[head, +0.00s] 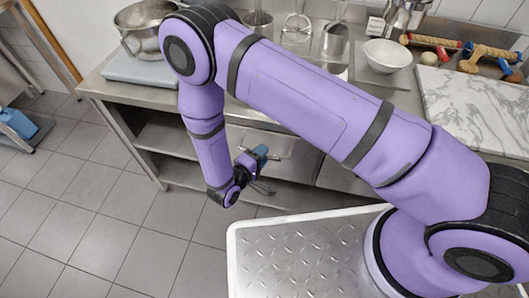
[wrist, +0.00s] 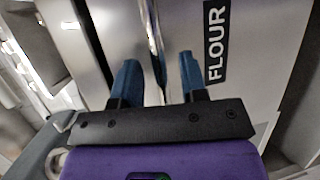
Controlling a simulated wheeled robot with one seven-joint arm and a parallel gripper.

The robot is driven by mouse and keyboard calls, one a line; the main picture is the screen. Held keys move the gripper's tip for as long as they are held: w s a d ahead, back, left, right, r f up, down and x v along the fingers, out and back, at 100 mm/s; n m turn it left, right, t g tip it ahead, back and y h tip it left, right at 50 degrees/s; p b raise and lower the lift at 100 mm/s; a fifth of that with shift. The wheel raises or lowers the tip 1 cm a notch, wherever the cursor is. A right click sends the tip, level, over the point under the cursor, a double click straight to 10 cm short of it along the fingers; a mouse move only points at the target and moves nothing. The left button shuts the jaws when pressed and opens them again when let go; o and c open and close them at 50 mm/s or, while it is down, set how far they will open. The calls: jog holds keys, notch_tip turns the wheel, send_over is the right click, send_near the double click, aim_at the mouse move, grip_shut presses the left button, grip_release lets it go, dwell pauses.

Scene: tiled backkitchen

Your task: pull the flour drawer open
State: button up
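The flour drawer (wrist: 245,55) shows in the wrist view as a pale metal front with a black "FLOUR" label (wrist: 215,42). A shiny bar handle (wrist: 153,40) runs along its left side in that picture. My gripper (wrist: 157,60) has its two blue fingers spread apart, one on either side of the handle's line. I see no finger pressing on the handle; how deep it sits between them I cannot tell. In the head view my gripper (head: 261,155) is in front of the drawer fronts under the counter, and the label is not readable there.
The steel counter (head: 113,85) holds a pot (head: 140,30) on a scale, a white bowl (head: 387,54), rolling pins (head: 430,41) and a marble slab (head: 480,105). An open lower shelf (head: 165,140) is left of the drawers.

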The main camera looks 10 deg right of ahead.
jog(key=shift+x, duration=0.85)
grip_shut()
